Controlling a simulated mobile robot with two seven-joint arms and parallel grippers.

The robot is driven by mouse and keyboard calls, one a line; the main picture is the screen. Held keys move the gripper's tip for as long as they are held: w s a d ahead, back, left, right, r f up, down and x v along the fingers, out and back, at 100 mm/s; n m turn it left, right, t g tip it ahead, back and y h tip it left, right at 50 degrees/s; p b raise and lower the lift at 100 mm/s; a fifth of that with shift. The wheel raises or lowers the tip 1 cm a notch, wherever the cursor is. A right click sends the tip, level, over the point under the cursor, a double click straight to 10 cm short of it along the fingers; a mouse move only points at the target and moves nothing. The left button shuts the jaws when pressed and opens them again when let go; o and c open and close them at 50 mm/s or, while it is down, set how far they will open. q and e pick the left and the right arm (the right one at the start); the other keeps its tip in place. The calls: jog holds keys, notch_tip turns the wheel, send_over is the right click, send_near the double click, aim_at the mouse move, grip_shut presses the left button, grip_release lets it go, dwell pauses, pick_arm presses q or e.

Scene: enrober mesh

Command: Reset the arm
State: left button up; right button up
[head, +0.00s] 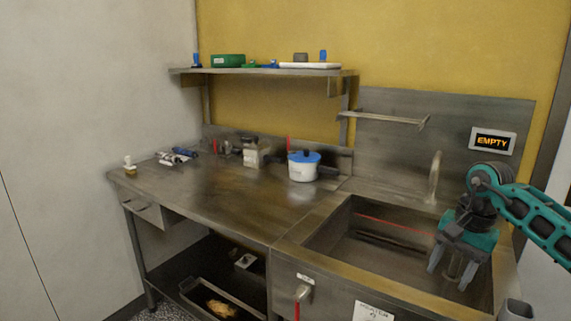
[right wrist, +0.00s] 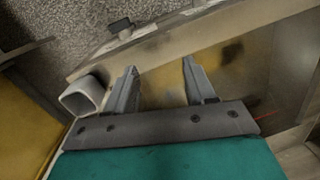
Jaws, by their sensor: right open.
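My right arm (head: 540,215) comes in from the right in the head view, in teal and dark grey. My right gripper (head: 450,280) points down over the right part of the metal sink (head: 312,240). In the right wrist view my right gripper (right wrist: 160,80) has its two grey fingers well apart with nothing between them. The sink's rim and floor lie beyond the fingers there. My left gripper is in neither view.
A steel counter (head: 215,200) left of the sink holds a blue-lidded white pot (head: 304,166), a jar (head: 251,152) and small items. A shelf (head: 265,71) hangs above. A faucet (head: 434,178) stands behind the sink near my right arm. A sign (head: 493,141) reads EMPTY.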

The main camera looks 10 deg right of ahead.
jog(key=a+f+m+y, duration=0.2)
jog(key=a+f+y, duration=0.15)
jog(key=a, duration=0.45)
jog(key=a+f+m+y, duration=0.1)
jog(key=a+f+y, duration=0.25)
jog(key=a, duration=0.45)
jog(key=s+a+r+m+t+y, duration=0.1)
jog(key=s+a+m+t+y, duration=0.1)
jog(key=a+m+t+y, duration=0.5)
jog(key=s+a+r+m+t+y, duration=0.15)
jog(key=a+m, duration=0.35)
jog(key=m, duration=0.5)
jog(key=s+d+f+n+h, duration=0.3)
jog(key=s+f+n+h, duration=0.2)
jog(key=n, duration=0.6)
jog(key=s+d+f+n+t+h, duration=0.1)
jog(key=s+f+n+h, duration=0.3)
jog(key=f+n, duration=0.4)
jog(key=s+d+f+n+t+h, duration=0.1)
jog(key=s+d+f+n+h, duration=0.3)
jog(key=n, duration=0.9)
notch_tip(320, 180, down, 3)
jog(key=shift+s+d+r+n+h, duration=0.1)
jog(key=shift+s+d+n+h, duration=0.25)
jog(key=shift+s+h, duration=0.6)
jog(key=shift+w, duration=0.2)
